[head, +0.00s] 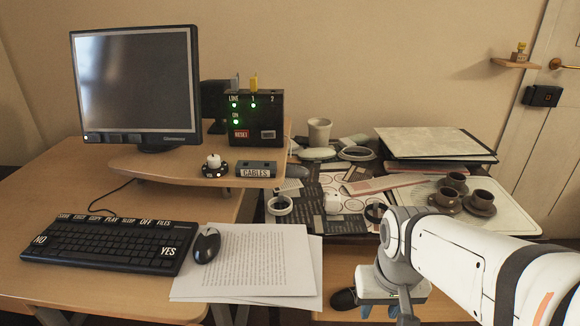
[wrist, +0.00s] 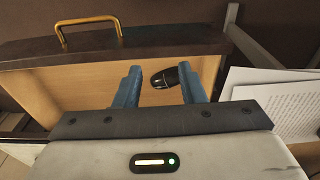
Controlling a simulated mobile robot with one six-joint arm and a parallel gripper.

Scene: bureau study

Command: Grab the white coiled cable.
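I cannot make out the white coiled cable for certain. In the head view, a pale ring-shaped thing (head: 279,206) lies at the left of the cluttered desk area, and a greyish ring (head: 356,153) lies further back; either could be a coil or a roll. My gripper (head: 379,312) is low at the front, below the desk top. In the wrist view my gripper (wrist: 159,82) has its two blue fingers apart with nothing between their tips. It is over an open wooden drawer (wrist: 70,90). A black, mouse-like object (wrist: 165,77) lies in the drawer beyond the fingers.
The drawer front has a brass handle (wrist: 90,24). Paper sheets (head: 250,262) lie beside a black mouse (head: 206,245) and keyboard (head: 110,242). A small block labelled CABLES (head: 256,169) sits on the monitor shelf. Brown cups (head: 445,197) stand on a tray at right.

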